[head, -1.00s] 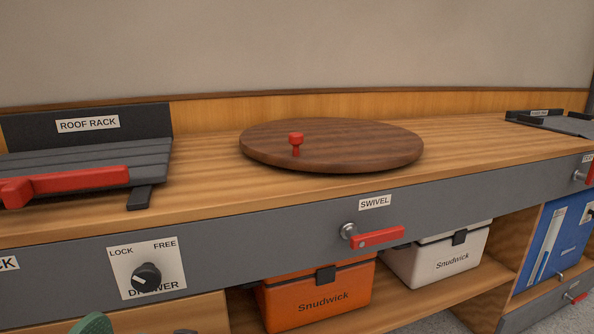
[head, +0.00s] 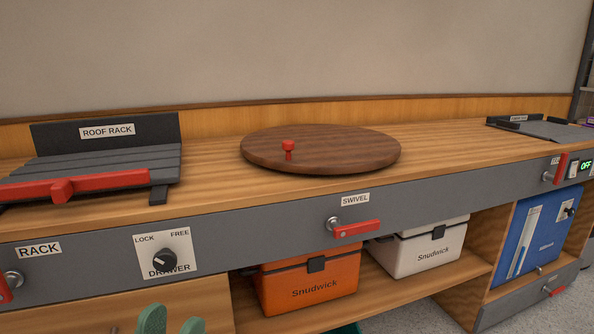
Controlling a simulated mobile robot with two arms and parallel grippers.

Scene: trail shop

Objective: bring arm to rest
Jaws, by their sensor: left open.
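My left gripper (head: 173,322) shows at the bottom edge of the head view, left of centre. Only the tips of its two green fingers are in the picture. They stand apart with nothing visible between them, in front of the pale wooden drawer front below the counter. The rest of the gripper and its arm are cut off by the frame. My right gripper is not in view.
The counter carries a roof rack (head: 105,162) with a red bar and a round wooden swivel board (head: 335,150). A red swivel handle (head: 357,229) and a drawer knob (head: 160,260) project from the grey front. Orange (head: 312,285) and white (head: 425,250) boxes sit below.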

